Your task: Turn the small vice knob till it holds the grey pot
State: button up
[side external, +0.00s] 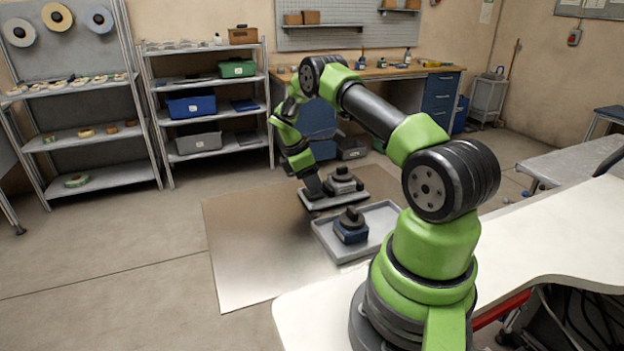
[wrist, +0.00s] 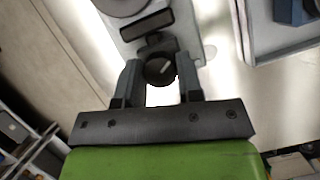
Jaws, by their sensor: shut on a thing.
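The small vice (side external: 345,186) stands on a light grey plate (side external: 335,198) at the centre of the side view. Its dark round knob (wrist: 160,69), with a pale mark on its face, shows in the wrist view. My gripper (wrist: 160,76) is shut on the knob, one finger on each side of it; it also shows at the vice's left end in the side view (side external: 315,190). A round grey thing, likely the grey pot (wrist: 122,5), is cut off by the top edge beyond a dark jaw bar (wrist: 147,25). Whether the jaws touch it cannot be told.
A grey tray (side external: 327,243) holding a blue block with a dark top (side external: 350,233) lies nearer the camera, beside the vice. The metal sheet (side external: 245,250) is bare to the left. Shelves (side external: 205,105) and a workbench (side external: 385,72) stand well behind.

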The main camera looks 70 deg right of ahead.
jog(key=m+y, duration=0.1)
jog(key=m, duration=0.1)
jog(key=m+y, duration=0.1)
jog(key=m, duration=0.2)
jog(key=shift+d+m, duration=0.15)
jog(key=shift+m, duration=0.15)
jog(key=shift+m+y, duration=0.9)
jog(key=shift+m, duration=1.3)
jog(key=o, duration=0.9)
jog(key=shift+r, duration=0.1)
notch_tip(320, 180, up, 10)
jog(key=shift+f, duration=0.1)
